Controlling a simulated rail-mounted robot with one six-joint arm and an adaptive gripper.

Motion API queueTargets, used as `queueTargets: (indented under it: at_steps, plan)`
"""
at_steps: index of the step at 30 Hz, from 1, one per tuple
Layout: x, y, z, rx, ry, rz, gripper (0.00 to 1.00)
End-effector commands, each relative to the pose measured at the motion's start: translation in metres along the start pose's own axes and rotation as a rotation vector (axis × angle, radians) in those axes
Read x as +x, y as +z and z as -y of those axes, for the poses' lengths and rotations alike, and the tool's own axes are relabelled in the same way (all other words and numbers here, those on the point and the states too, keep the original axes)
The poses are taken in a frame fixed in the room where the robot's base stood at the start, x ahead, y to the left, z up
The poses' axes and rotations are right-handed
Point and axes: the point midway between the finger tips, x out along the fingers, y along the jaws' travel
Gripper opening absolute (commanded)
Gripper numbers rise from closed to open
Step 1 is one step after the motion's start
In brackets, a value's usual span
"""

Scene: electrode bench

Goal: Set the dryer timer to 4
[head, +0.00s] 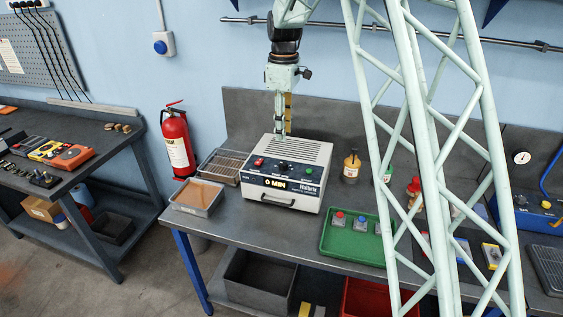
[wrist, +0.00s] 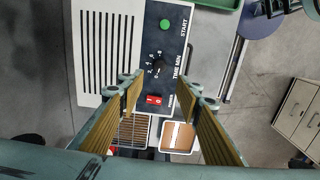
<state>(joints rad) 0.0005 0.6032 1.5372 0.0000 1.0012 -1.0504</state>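The dryer (head: 299,152) is a white box with a slotted top and a dark front panel. Its display (head: 275,184) seems to read "0 MIN", though the digit is small. The panel has a red switch (head: 259,162), a black timer knob (head: 283,166) and a green start button (head: 309,171). In the wrist view the knob (wrist: 163,65) sits beside a numbered scale; its exact setting is too small to read. My gripper (head: 281,134) points down above the dryer, apart from the knob. In the wrist view my gripper (wrist: 158,92) is open and empty, the knob showing beyond the fingertips.
A wire-grid tray (head: 221,166) and a tray of brown material (head: 196,196) stand left of the dryer. A green tray (head: 349,258) with small coloured-top blocks lies to the right. A fire extinguisher (head: 178,142) is at left.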

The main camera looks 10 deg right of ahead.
Motion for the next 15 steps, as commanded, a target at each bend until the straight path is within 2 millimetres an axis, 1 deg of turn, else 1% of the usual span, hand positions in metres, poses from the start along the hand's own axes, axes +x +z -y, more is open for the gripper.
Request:
queueTargets:
  at_steps: [8, 15]
  plan:
    - [0.001, 0.0, 0.0, 0.001, 0.0, 0.0, 0.32]
    - [0.011, 0.0, 0.001, 0.001, -0.001, 0.001, 0.32]
